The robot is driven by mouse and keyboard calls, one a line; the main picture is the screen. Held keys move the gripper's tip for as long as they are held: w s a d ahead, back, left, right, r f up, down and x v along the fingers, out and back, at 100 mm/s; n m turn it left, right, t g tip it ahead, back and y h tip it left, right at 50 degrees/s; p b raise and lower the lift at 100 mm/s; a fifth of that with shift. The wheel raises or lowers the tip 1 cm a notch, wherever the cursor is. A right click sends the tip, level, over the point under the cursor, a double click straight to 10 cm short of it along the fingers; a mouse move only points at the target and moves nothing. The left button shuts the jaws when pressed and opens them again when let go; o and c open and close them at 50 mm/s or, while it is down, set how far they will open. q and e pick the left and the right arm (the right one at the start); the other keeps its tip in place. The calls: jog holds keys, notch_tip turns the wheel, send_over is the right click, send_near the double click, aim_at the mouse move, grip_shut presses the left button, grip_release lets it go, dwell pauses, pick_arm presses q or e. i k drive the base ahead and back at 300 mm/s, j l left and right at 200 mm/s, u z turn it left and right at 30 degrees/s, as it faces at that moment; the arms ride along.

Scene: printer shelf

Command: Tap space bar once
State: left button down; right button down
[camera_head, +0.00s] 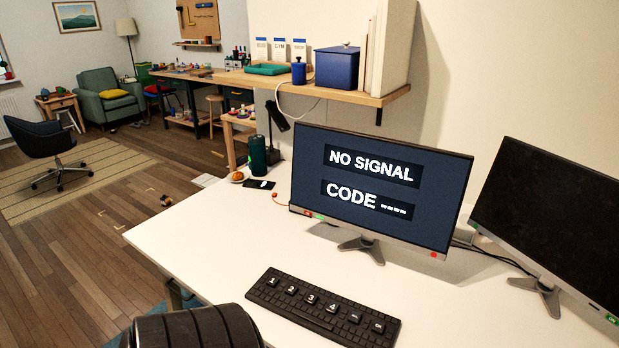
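The black keyboard (345,313) lies on the white desk (205,235), in front of the lit monitor. Several larger raised keys stand out on it, some marked with the numbers 1 to 4. A long low key near its front edge looks like the space bar, but it is too small to tell for sure. The lit monitor (375,230) reads "NO SIGNAL" and "CODE" followed by dashes. Neither of my grippers can be made out in the head view.
A dark second monitor (550,225) stands at the right. A dark ribbed rounded shape (195,328) at the bottom edge is beside the keyboard's left end. A dark green cylinder (257,155) and a phone (259,184) are at the desk's back left. The desk left of the keyboard is clear.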

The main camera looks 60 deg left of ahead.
aim_at(307, 317)
jog(key=u, duration=1.8)
